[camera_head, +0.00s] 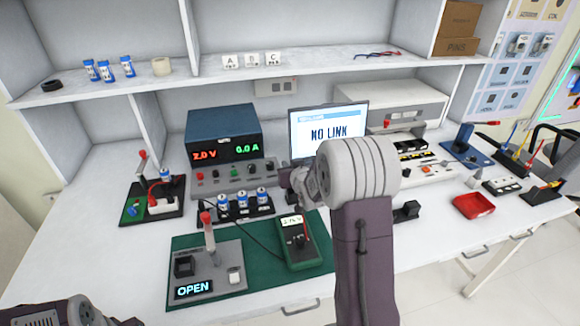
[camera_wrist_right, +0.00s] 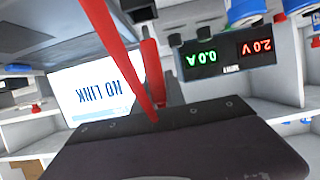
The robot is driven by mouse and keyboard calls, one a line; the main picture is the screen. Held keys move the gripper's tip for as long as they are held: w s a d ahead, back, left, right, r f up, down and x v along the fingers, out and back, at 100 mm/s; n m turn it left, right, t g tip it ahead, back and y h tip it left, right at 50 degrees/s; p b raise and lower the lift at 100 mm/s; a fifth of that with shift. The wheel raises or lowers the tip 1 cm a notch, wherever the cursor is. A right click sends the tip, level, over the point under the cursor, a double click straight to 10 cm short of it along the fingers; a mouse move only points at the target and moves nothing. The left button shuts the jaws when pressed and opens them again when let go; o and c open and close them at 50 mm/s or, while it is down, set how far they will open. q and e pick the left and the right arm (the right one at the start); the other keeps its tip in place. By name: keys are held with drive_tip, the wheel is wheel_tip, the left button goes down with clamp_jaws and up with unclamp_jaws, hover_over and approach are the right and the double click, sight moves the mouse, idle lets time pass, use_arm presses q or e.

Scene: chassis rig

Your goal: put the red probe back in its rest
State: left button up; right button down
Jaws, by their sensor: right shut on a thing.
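My right gripper (camera_head: 300,184) is over the middle of the bench, in front of the monitor, and its fingertips are largely hidden behind my own wrist in the head view. It is shut on the red probe (camera_wrist_right: 153,75), seen in the right wrist view as a red shaft, with a long slanting red part beside it. The probe is hidden in the head view. A small black notched block (camera_head: 407,211) lies on the bench right of my arm; I cannot tell if it is the rest. My left gripper is out of view; only my left arm shows at bottom left.
A green multimeter (camera_head: 299,247) with a black lead and a grey switch box (camera_head: 208,270) reading OPEN lie on a green mat (camera_head: 262,292). The power supply (camera_head: 224,138) and NO LINK monitor (camera_head: 330,131) stand behind. A red tray (camera_head: 473,205) is at right. Bare bench lies around the block.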

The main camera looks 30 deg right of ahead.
drive_tip(key=shift+f, duration=0.1)
drive_tip(key=shift+f+b, duration=0.35)
drive_tip(key=shift+b, duration=0.1)
drive_tip(key=shift+f+b, duration=1.7)
drive_tip(key=shift+f, duration=0.2)
drive_tip(key=c, duration=1.3)
unclamp_jaws()
drive_tip(key=p+v, duration=0.1)
drive_tip(key=v, duration=0.8)
